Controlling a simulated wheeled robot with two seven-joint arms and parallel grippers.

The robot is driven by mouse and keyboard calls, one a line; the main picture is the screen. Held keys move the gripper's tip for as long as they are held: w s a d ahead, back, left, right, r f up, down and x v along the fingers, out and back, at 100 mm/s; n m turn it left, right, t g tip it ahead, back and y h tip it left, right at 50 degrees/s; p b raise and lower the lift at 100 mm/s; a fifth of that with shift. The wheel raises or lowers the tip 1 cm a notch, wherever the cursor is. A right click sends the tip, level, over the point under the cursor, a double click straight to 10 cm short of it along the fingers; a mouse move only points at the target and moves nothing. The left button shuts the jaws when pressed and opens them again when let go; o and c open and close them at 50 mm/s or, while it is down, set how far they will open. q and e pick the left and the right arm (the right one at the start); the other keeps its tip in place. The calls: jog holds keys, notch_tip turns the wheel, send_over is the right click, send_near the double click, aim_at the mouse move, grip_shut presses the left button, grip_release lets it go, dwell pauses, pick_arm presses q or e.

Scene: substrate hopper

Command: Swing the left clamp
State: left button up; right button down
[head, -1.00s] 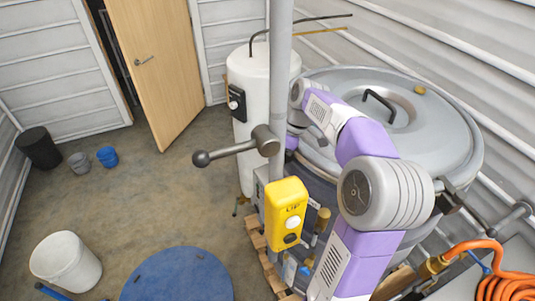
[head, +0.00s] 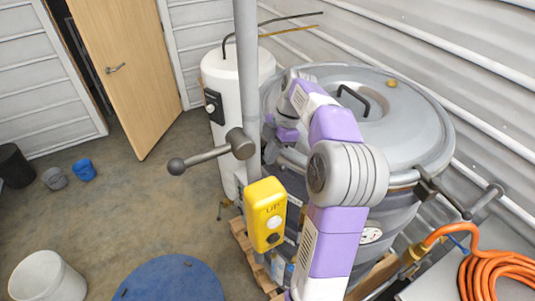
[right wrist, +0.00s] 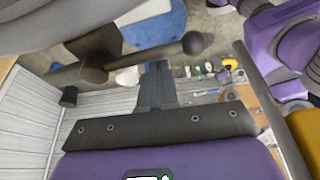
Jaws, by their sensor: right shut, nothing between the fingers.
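The left clamp (head: 212,157) is a dark grey bar with a ball knob at its left end and a thick round boss at the pole. It points left from beside the hopper (head: 405,120), a big grey drum with a domed lid. In the right wrist view the clamp bar (right wrist: 150,55) crosses just beyond my fingertips, knob to the right. My right gripper (right wrist: 157,68) is shut and empty, close to the bar; contact cannot be told. In the head view my right gripper (head: 271,149) is partly hidden near the pole. My left gripper is not in view.
A grey upright pole (head: 246,80) stands in front of the hopper, with a yellow UP box (head: 265,215) on it. A second clamp (head: 455,203) is at the hopper's right. A white tank (head: 228,70) stands behind. An orange hose (head: 490,275) lies at right.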

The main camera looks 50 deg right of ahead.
dwell(0.6)
notch_tip(320, 180, up, 10)
jog(key=shift+a+p, duration=0.2)
jog(key=shift+p, duration=0.2)
dwell(0.4)
